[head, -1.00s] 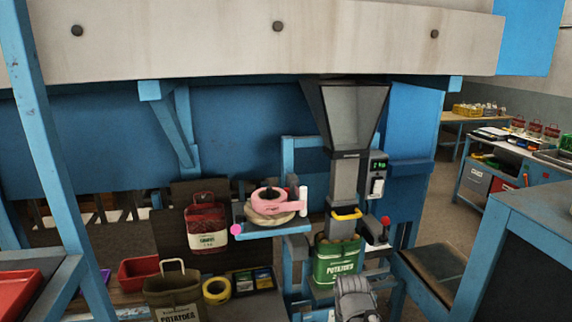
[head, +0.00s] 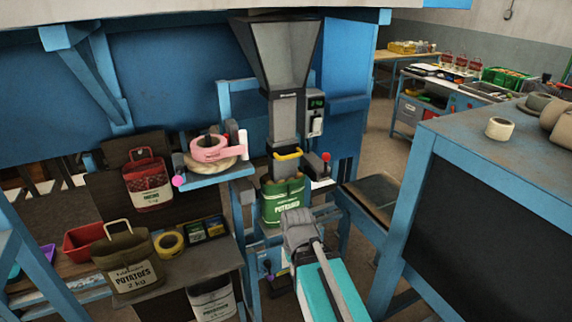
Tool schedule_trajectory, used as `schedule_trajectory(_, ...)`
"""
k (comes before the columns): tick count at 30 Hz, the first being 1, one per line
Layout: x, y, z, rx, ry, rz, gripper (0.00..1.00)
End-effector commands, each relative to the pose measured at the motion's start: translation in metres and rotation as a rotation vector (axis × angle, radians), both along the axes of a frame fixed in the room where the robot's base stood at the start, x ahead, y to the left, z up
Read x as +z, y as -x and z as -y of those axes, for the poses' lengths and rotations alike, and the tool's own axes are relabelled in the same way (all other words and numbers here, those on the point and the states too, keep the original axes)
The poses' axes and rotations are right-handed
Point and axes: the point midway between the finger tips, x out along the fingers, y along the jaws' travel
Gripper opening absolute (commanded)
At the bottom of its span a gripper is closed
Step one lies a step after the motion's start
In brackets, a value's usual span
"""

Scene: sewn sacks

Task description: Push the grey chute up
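The grey chute (head: 285,170) is the lower sleeve below a grey funnel hopper (head: 278,58). A yellow handle (head: 287,155) crosses its front. Its lower end meets the top of a green potato sack (head: 282,205); I cannot tell whether it reaches inside. My gripper (head: 298,222) is in front of the sack's lower right part, below the handle and apart from it in the picture. I see the gripper from behind, so its fingers are hidden and I cannot tell whether it is open.
A small scale display (head: 316,104) and a red-knobbed lever (head: 326,157) are right of the chute. A blue shelf with pink tape (head: 210,148) is to its left. Red (head: 148,182) and brown (head: 128,262) sacks stand further left. A blue-framed table (head: 480,150) stands at right.

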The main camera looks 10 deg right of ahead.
Motion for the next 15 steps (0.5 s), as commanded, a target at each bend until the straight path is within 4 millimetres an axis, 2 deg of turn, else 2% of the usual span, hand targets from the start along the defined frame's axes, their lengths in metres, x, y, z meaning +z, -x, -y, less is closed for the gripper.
schedule_trajectory(14, 0.0000, 0.0000, 0.0000, 0.000, 0.000, 0.000, 0.00)
schedule_trajectory(15, 0.0000, -0.0001, 0.0000, 0.000, 0.000, 0.000, 0.07)
